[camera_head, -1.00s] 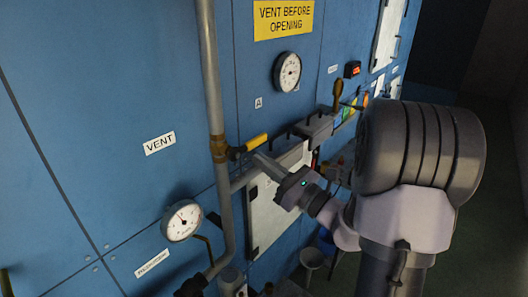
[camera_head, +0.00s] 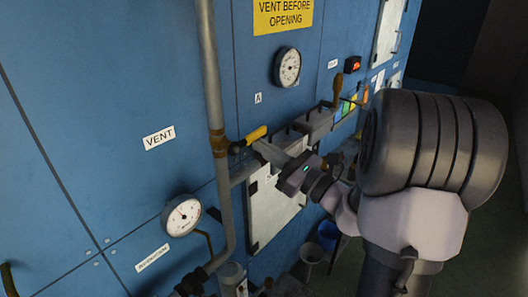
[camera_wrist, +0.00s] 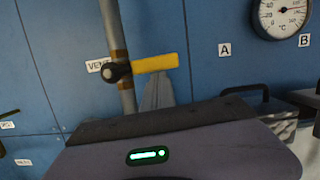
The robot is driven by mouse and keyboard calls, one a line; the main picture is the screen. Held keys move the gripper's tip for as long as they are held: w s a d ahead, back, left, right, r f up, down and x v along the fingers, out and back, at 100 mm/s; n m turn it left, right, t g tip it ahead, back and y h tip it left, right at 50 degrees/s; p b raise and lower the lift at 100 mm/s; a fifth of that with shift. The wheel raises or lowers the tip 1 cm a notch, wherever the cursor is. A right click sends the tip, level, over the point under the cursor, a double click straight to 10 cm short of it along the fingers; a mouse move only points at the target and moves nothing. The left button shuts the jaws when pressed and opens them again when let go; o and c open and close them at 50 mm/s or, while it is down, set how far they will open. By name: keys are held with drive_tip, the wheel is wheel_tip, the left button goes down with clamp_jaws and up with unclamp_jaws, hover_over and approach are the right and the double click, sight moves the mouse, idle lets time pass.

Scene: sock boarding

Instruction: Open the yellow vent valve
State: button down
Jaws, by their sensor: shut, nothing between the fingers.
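The yellow vent valve handle (camera_head: 257,133) sticks out to the right from a brass-coloured fitting on a grey vertical pipe (camera_head: 213,95). In the wrist view the yellow handle (camera_wrist: 156,63) lies nearly level, with a dark round hub at its left end on the pipe. My gripper (camera_head: 258,146) is shut and empty, its fingertips just below the handle. In the wrist view the grey fingertips (camera_wrist: 157,90) show right under the handle's middle; whether they touch it I cannot tell. A VENT label (camera_head: 159,137) is left of the pipe.
A blue panel wall carries a gauge (camera_head: 287,67) above right and a pressure gauge (camera_head: 182,215) below left. A ledge with handles (camera_head: 313,127) and a pale cabinet door (camera_head: 272,215) lie to the right. A dark lever (camera_head: 338,88) stands upright beyond the ledge.

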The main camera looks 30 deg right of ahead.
sight(265, 129)
drive_tip(key=shift+n, duration=0.3)
drive_tip(key=r+n+b, duration=0.1)
drive_tip(key=n, duration=0.1)
drive_tip(key=r+n+y+b, duration=0.1)
drive_tip(key=n+b, duration=0.1)
drive_tip(key=shift+d+r+g+y, duration=0.1)
drive_tip(key=shift+d+g+y, duration=0.1)
drive_tip(key=shift+g+y, duration=0.15)
drive_tip(key=r+n+b, duration=0.1)
drive_tip(key=n, duration=0.1)
drive_tip(key=r+n+g+b, duration=0.1)
drive_tip(key=n, duration=0.1)
drive_tip(key=r+n+y+b, duration=0.1)
drive_tip(key=b, duration=0.1)
drive_tip(key=shift+a+n, duration=0.25)
drive_tip(key=shift+n, duration=0.15)
drive_tip(key=s+a+r+n+g+b, duration=0.1)
drive_tip(key=a+r+n+g+b, duration=0.2)
drive_tip(key=n+b, duration=0.5)
drive_tip(key=shift+s+a+r+n, duration=0.3)
drive_tip(key=shift+a+r+n, duration=0.3)
drive_tip(key=shift+r+n, duration=0.3)
drive_tip(key=shift+w, duration=0.1)
